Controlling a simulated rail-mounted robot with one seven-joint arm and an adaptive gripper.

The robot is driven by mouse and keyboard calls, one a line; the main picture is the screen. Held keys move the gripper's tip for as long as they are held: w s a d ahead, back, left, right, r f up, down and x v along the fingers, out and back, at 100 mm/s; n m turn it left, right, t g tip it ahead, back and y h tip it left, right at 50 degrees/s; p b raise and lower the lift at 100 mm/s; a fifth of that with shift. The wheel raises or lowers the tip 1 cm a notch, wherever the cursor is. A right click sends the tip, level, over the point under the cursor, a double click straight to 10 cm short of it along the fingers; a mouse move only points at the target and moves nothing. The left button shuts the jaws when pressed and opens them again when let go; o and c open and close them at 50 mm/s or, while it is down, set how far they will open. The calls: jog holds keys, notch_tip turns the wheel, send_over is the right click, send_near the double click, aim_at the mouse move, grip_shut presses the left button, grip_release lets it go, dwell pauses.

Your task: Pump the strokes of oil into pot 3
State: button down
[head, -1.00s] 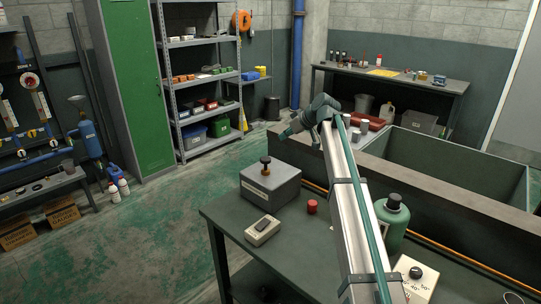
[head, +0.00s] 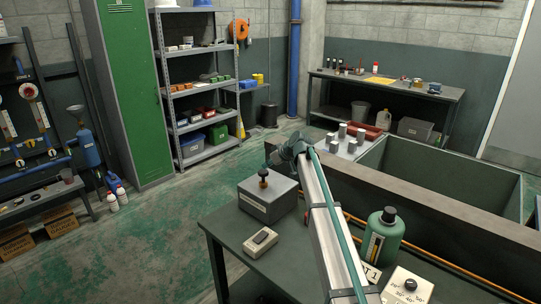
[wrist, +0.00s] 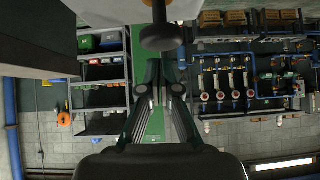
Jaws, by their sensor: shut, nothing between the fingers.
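A grey box (head: 268,202) with a dark-capped plunger knob (head: 263,172) stands on the near bench. I take it for the oil pump; its label is too small to read. My gripper (head: 270,159) is shut and empty, just above and beside the knob in the head view. In the wrist view the closed fingers (wrist: 158,64) point at the dark knob (wrist: 160,38), close to it; contact cannot be told. Several silver cylinders (head: 343,132), perhaps the pots, stand behind my arm; no number is legible, so pot 3 cannot be picked out.
On the bench are a beige switch box (head: 260,242), a green bottle (head: 383,240) and a white dial box (head: 407,287). A large dark open-topped tank (head: 440,210) lies behind. Shelving (head: 205,90) and a green locker (head: 135,95) stand farther back.

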aim_at(267, 174)
jog(key=shift+f, duration=0.7)
jog(key=shift+s+f+b, duration=0.1)
jog(key=shift+f+b, duration=1.1)
jog(key=shift+f, duration=0.35)
notch_tip(267, 174, up, 4)
jog(key=shift+f+p, duration=0.1)
jog(key=shift+p, duration=0.25)
jog(key=b+v, duration=0.2)
jog(key=v, duration=0.8)
jog(key=shift+r+b, duration=0.3)
jog(key=shift+b, duration=0.1)
jog(key=shift+d, duration=0.1)
